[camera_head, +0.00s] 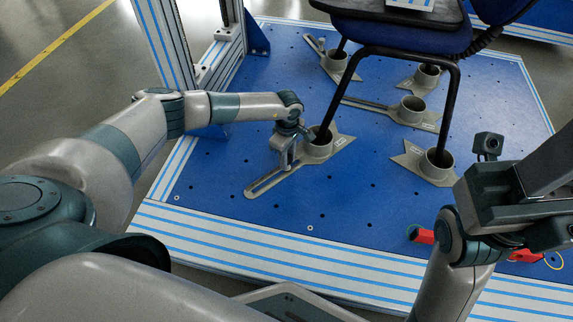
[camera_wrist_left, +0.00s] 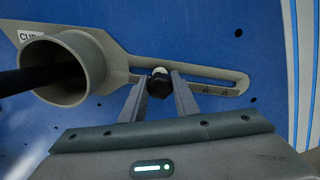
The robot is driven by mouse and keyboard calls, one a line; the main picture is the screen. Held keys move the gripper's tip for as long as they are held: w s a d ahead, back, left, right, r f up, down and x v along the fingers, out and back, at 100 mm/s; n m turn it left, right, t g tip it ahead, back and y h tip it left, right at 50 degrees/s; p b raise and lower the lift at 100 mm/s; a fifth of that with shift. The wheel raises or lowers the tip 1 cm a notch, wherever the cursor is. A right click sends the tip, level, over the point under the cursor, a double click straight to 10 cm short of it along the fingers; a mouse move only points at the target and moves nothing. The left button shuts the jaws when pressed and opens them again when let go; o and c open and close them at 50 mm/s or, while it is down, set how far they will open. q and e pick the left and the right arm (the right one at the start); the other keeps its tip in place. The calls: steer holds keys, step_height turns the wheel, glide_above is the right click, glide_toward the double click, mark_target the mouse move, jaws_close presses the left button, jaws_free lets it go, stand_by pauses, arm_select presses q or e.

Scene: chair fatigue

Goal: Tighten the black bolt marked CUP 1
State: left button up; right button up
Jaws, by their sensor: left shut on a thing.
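The black bolt (camera_wrist_left: 159,83) sits at the inner end of the slot in a grey cup plate, between the fingertips of my left gripper (camera_wrist_left: 160,90). The cup (camera_wrist_left: 68,68) stands left of the bolt in the left wrist view, with a dark chair leg inside; its label reads "CUP" and the number is cut off. In the head view my left gripper (camera_head: 285,160) points down at the slotted plate (camera_head: 266,181) beside this cup (camera_head: 317,145) and hides the bolt. It is shut on the bolt. My right gripper (camera_head: 500,205) is at the right; its fingertips cannot be made out.
The blue chair (camera_head: 400,35) stands with its legs in several grey cups on the blue perforated platform (camera_head: 345,205). A metal upright (camera_head: 165,45) rises at the back left. A red-handled item (camera_head: 421,235) lies partly behind my right arm.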

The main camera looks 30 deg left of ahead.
stand_by(0.3)
arm_select(q)
steer(key=shift+f+m+b, duration=0.15)
steer(key=shift+m+b, duration=0.55)
steer(key=shift+m, duration=0.4)
steer(key=shift+m+b, duration=0.3)
steer(key=shift+m, duration=0.6)
steer(key=o, duration=1.1)
steer(key=shift+c, duration=0.2)
steer(key=shift+r, duration=0.2)
steer(key=n+p, duration=0.2)
steer(key=shift+r+n, duration=0.1)
steer(key=shift+n, duration=1)
